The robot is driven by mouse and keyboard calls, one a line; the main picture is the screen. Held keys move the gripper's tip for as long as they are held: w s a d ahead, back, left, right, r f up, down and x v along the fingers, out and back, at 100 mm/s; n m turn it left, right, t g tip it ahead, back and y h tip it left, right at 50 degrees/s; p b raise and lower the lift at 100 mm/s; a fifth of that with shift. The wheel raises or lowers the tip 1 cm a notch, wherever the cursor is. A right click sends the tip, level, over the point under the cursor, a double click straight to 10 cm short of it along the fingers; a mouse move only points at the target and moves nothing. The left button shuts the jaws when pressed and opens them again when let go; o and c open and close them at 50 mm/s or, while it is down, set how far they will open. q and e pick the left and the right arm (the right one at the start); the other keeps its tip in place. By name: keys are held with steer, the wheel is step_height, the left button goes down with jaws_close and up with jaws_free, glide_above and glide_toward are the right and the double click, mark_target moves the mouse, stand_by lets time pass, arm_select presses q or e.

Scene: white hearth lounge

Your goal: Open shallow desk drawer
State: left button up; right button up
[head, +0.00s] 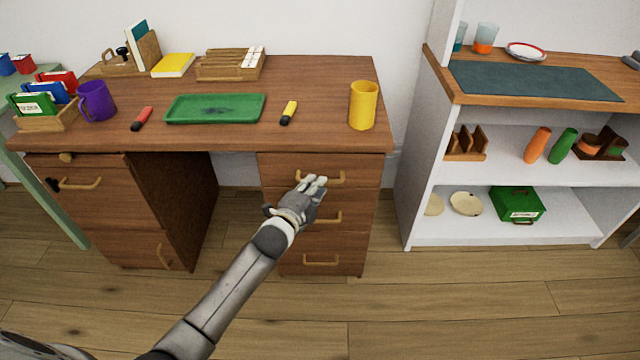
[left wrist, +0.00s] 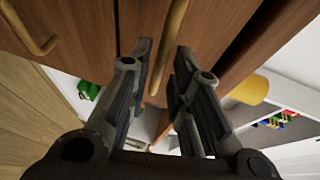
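The brown wooden desk (head: 330,80) has a right-hand stack of drawers. The shallow top drawer (head: 365,168) looks shut, with its front flush with the stack, and has a brass bar handle (head: 335,181). My right gripper is in neither view.
Two more drawers with brass handles (head: 320,261) sit below. A white shelf unit (head: 420,165) is on the right. The floor (head: 400,300) in front is clear.

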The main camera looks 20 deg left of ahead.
arm_select(q)
steer(key=shift+b+x, duration=0.3)
steer(key=shift+x, duration=1.3)
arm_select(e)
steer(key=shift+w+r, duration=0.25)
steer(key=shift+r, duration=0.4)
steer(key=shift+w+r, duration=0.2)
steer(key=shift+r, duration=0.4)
arm_select(q)
jaws_close()
